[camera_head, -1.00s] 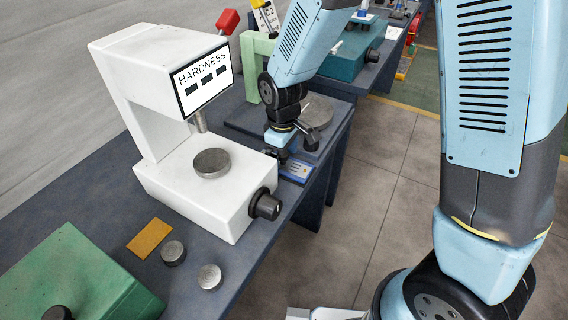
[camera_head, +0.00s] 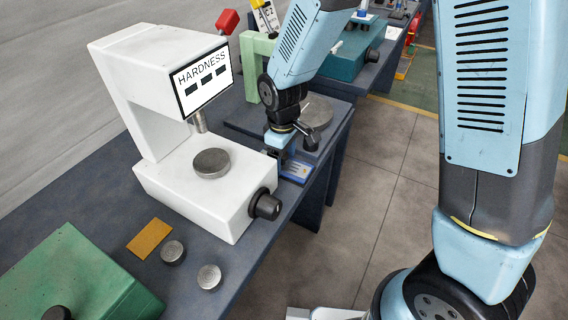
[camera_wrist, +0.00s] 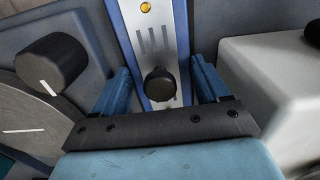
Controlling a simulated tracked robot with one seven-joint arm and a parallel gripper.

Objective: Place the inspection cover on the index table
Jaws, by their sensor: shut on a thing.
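A narrow plate with blue edges and a silver face, which I take for the inspection cover (camera_wrist: 150,38), lies between my fingers in the wrist view. It has a black knob and a yellow dot. My gripper (camera_wrist: 161,72) is shut on it, one finger along each side; the exact contact is hard to see. In the head view my gripper (camera_head: 284,155) is low at the bench edge, over the blue plate (camera_head: 296,171). The round grey disc, apparently the index table (camera_head: 316,110), is just behind it; in the wrist view the disc (camera_wrist: 25,125) is at left.
The white hardness tester (camera_head: 160,75) stands close to the left of my gripper, its black dial (camera_head: 265,205) facing the bench edge. A black knob (camera_wrist: 52,62) rises beside the disc. Metal pucks (camera_head: 209,277) and a green block (camera_head: 75,275) are nearer.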

